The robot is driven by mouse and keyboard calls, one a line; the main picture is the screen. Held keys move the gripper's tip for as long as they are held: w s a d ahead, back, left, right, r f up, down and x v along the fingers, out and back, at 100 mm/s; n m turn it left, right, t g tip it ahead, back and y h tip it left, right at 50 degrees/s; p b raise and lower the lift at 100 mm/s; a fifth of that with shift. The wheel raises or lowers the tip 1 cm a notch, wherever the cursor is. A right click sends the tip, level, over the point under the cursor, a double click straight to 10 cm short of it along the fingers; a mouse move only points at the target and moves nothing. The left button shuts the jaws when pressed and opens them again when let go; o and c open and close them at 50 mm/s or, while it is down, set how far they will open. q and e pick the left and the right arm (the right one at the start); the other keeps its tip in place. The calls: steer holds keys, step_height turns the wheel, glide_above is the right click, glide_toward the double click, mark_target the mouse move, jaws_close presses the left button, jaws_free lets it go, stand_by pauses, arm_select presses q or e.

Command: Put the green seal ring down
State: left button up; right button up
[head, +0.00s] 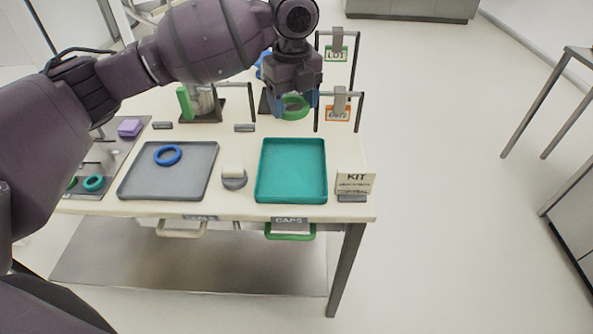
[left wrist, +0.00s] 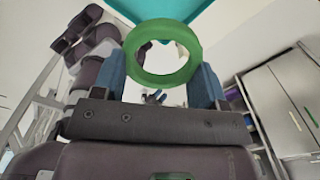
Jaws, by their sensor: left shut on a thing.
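My left gripper (head: 294,95) is over the back of the table, pointing down beyond the teal tray (head: 262,170). It is shut on a green seal ring (head: 297,114). In the left wrist view the green ring (left wrist: 160,78) sits between the two blue fingers of my left gripper (left wrist: 161,72). From the head view I cannot tell whether the ring touches the table. My right gripper is in neither view.
A grey tray (head: 145,186) with a blue ring (head: 168,155) stands left of the teal tray. A grey stand (head: 234,183) is between them. A KIT sign (head: 354,183) is at the front right. Frames with LOT (head: 336,54) and orange (head: 338,114) tags stand at the back right.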

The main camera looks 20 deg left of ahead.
arm_select(q)
steer(key=b, duration=0.2)
glide_above(294, 180)
step_height(294, 180, down, 14)
step_height(294, 180, down, 5)
steer(key=shift+f+b, duration=0.2)
steer(key=shift+b, duration=0.2)
steer(key=shift+f, duration=0.2)
steer(key=shift+r, duration=0.1)
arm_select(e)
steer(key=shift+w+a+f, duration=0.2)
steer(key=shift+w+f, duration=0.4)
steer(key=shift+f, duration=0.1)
arm_select(q)
steer(key=o, duration=0.9)
steer(key=shift+f, duration=0.2)
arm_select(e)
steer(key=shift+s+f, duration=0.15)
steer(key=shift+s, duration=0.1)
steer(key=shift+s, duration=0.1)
